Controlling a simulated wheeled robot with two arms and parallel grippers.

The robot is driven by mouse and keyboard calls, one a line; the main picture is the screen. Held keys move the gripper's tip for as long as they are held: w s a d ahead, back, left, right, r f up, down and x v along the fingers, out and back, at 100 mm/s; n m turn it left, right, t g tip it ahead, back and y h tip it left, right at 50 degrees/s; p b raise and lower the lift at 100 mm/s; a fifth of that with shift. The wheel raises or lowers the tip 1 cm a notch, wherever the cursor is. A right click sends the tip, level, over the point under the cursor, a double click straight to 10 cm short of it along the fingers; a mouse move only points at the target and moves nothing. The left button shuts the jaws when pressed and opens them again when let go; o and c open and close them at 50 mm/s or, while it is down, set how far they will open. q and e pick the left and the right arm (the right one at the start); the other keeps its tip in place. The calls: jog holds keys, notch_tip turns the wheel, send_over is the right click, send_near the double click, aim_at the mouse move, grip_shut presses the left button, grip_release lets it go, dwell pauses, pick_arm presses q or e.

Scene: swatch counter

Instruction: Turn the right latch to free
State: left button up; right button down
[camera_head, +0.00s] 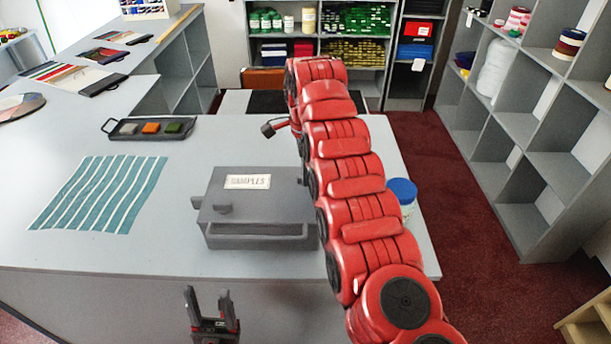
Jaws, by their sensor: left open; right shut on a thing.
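A grey case (258,228) with a white "SAMPLES" label (248,181) stands on the counter. The case's right side, where a right latch would be, is hidden behind my red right arm. My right gripper is hidden behind that arm too, so its hold on anything cannot be seen. My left gripper (212,300) is open and empty, low in front of the counter's front edge, with its fingers pointing up.
A blue-lidded jar (403,192) stands right of my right arm, close to it. A striped teal cloth (101,194) lies to the left. A dark tray (150,128) with coloured pieces sits behind. The grey counter (190,160) is clear between them.

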jog(key=shift+m, duration=0.8)
jog(key=c, duration=0.9)
grip_release()
jog(key=shift+r, duration=0.15)
jog(key=shift+r, duration=0.35)
notch_tip(320, 180, up, 2)
jog(key=shift+d+r+p, duration=0.1)
jog(key=shift+p, duration=0.3)
notch_tip(320, 180, up, 14)
jog(key=p, duration=1.4)
jog(key=shift+r, duration=0.15)
